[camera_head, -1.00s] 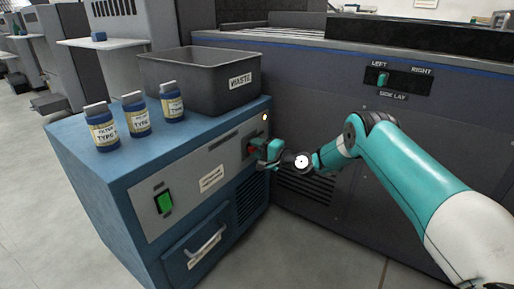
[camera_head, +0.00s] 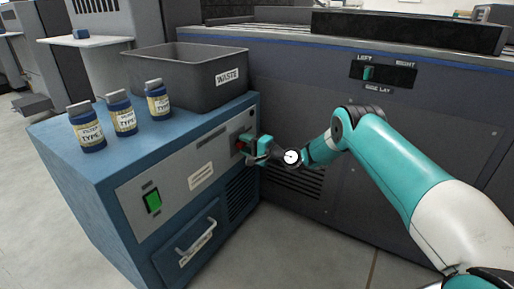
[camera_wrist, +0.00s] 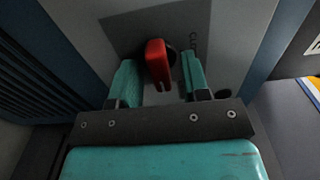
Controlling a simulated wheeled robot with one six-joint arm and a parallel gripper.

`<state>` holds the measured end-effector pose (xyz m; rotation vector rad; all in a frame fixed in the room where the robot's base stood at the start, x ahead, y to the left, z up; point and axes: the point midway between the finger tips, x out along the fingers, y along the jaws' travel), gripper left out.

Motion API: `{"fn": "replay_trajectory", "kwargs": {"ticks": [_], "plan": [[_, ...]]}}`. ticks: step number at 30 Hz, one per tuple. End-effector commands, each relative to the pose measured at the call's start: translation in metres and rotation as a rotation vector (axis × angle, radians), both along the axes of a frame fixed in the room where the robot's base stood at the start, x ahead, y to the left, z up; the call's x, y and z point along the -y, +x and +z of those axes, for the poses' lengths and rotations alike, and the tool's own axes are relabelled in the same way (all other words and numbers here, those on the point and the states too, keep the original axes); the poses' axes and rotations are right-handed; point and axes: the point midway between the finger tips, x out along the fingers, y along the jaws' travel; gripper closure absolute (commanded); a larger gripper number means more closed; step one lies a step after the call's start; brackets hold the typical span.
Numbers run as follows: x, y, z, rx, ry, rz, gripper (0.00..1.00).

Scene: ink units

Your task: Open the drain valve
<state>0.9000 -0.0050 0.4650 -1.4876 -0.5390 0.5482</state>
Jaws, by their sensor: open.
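The drain valve shows as a red lever handle (camera_wrist: 158,62) on the grey front panel, with partly hidden lettering beside it in the wrist view. My gripper (camera_wrist: 160,78) is open, with one teal finger on each side of the red handle and a gap to each. In the head view my gripper (camera_head: 252,150) is at the right end of the blue cabinet's panel. It covers much of the handle there, with a little red showing (camera_head: 241,144).
The blue cabinet (camera_head: 95,185) carries a grey WASTE bin (camera_head: 200,95) and several filter bottles (camera_head: 122,116). Its front has a green switch (camera_head: 153,201) and a drawer handle (camera_head: 195,243). A large grey machine (camera_head: 420,130) stands behind my arm. Floor is clear at right.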

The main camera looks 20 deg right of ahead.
Motion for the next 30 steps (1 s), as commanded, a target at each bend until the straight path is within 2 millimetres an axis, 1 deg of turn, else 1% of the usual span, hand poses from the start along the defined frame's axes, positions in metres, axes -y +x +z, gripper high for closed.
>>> {"fn": "replay_trajectory", "kwargs": {"ticks": [5, 12, 17, 18, 19, 30], "plan": [[0.017, -0.018, 0.003, -0.006, 0.003, -0.005, 0.57], [0.054, -0.062, 0.004, -0.007, 0.003, -0.006, 0.57], [0.077, -0.089, 0.003, -0.007, 0.005, -0.006, 0.57], [0.077, -0.090, -0.005, -0.001, 0.001, -0.004, 0.57], [0.078, -0.090, -0.006, 0.001, 0.001, -0.004, 0.57], [0.092, -0.107, -0.009, 0.000, 0.000, -0.004, 0.57]]}}
